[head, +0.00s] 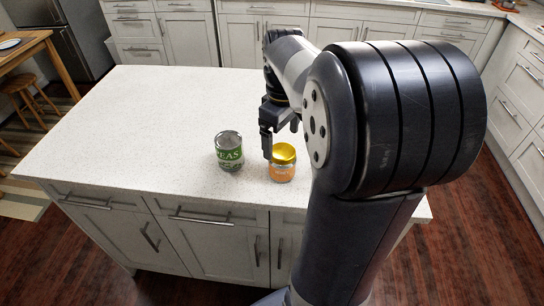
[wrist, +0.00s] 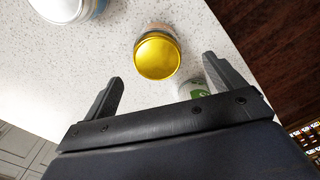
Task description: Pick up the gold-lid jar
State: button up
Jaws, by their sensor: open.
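The gold-lid jar (head: 283,165) stands upright on the white counter near its front edge, with an orange label below the lid. In the wrist view its gold lid (wrist: 157,57) shows just beyond the fingertips, roughly centred between them. My gripper (head: 275,145) is open and empty, just behind and above the jar in the head view. In the wrist view both fingers of my gripper (wrist: 163,70) are spread apart. I see no contact with the jar.
A green peas can (head: 229,152) stands left of the jar; part of it shows by a finger in the wrist view (wrist: 189,91). Another container with a pale top (wrist: 66,8) is at the wrist view's upper left. The counter's left side (head: 130,120) is clear.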

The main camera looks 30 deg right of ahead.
aim_at(281, 163)
notch_tip(281, 163, down, 10)
jog(key=shift+w+d+r, duration=0.1)
jog(key=shift+d, duration=0.05)
dwell(0.3)
jog(key=shift+c, duration=0.5)
jog(key=c, duration=1.1)
